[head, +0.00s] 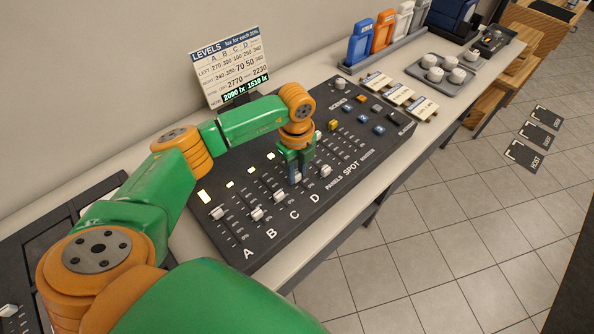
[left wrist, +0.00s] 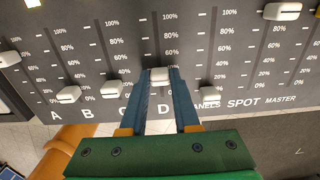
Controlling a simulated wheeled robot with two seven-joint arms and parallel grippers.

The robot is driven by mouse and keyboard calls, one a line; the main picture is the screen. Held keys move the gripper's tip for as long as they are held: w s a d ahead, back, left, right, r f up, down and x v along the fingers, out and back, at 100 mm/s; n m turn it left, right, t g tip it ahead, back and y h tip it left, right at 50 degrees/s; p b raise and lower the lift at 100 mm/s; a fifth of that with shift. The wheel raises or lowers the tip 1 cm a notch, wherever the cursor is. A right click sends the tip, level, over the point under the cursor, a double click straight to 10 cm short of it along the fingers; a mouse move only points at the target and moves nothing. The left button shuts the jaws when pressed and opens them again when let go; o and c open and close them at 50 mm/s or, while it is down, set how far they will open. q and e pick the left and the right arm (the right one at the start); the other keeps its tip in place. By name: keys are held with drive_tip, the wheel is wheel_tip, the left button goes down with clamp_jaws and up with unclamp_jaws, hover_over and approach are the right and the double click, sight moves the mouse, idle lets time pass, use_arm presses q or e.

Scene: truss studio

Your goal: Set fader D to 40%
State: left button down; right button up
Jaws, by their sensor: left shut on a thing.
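Fader D's pale cap (left wrist: 159,75) stands between the fingers of my left gripper (left wrist: 158,82) in the left wrist view, and the gripper is shut on it. The cap sits below the 60% mark, around the 40% level; the marks beside it are partly hidden by the fingers. In the head view my left gripper (head: 296,178) points down onto the D column of the dark console (head: 240,258). The letter D (head: 315,198) shows in front of it. My right gripper is not in view.
Fader C's cap (left wrist: 110,89) is close on the left, and the panels fader cap (left wrist: 210,92) close on the right. A levels sign (head: 228,68) stands behind the console. Cards (head: 398,93) and a tray with several white knobs (head: 422,75) are farther right.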

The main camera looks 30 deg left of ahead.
use_arm(q)
drive_tip(key=shift+w+a, duration=0.1)
drive_tip(key=shift+a, duration=0.1)
drive_tip(key=c, duration=0.6)
unclamp_jaws()
drive_tip(key=shift+c, duration=0.2)
wheel_tip(320, 180, up, 7)
drive_tip(key=shift+f+b, duration=0.1)
drive_tip(key=shift+b, duration=1)
drive_tip(key=shift+r, duration=0.2)
